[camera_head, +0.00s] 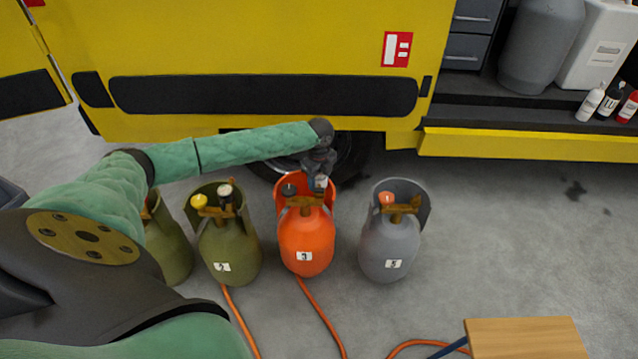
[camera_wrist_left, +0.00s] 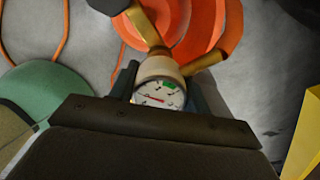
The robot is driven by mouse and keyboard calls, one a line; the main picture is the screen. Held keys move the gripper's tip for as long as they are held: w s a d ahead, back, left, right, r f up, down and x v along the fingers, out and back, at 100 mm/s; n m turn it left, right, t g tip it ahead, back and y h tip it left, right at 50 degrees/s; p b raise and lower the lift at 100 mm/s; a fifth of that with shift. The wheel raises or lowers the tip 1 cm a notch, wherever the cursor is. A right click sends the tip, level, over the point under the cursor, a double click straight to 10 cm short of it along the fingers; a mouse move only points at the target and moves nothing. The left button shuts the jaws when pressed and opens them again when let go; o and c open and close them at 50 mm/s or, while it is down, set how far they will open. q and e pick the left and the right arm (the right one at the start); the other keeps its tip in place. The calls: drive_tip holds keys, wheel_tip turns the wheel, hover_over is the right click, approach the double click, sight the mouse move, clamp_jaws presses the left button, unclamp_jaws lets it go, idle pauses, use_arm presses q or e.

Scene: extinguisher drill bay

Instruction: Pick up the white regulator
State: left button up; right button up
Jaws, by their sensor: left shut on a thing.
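The white regulator (camera_head: 321,182) is at the top right of the orange cylinder (camera_head: 306,240), largely covered by my gripper in the head view. My left gripper (camera_head: 320,176) reaches down from above and is shut on the regulator. In the left wrist view its fingers (camera_wrist_left: 162,88) stand on either side of it. I cannot tell if the regulator is still joined to the fitting.
Olive cylinders (camera_head: 230,247) stand left of the orange one, and a grey cylinder (camera_head: 388,243) stands right. Orange hoses (camera_head: 322,317) lie on the floor in front. A yellow vehicle (camera_head: 250,45) is behind. A wooden block (camera_head: 525,338) is at lower right.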

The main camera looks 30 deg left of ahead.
use_arm(q)
wheel_tip(320, 180, up, 2)
drive_tip(key=shift+r, duration=0.1)
drive_tip(key=d+r+p, duration=0.1)
drive_tip(key=d+r, duration=0.6)
drive_tip(key=d, duration=0.4)
drive_tip(key=shift+d, duration=0.3)
use_arm(e)
drive_tip(key=shift+r, duration=0.65)
use_arm(q)
drive_tip(key=shift+s, duration=0.1)
use_arm(e)
drive_tip(key=shift+s, duration=0.1)
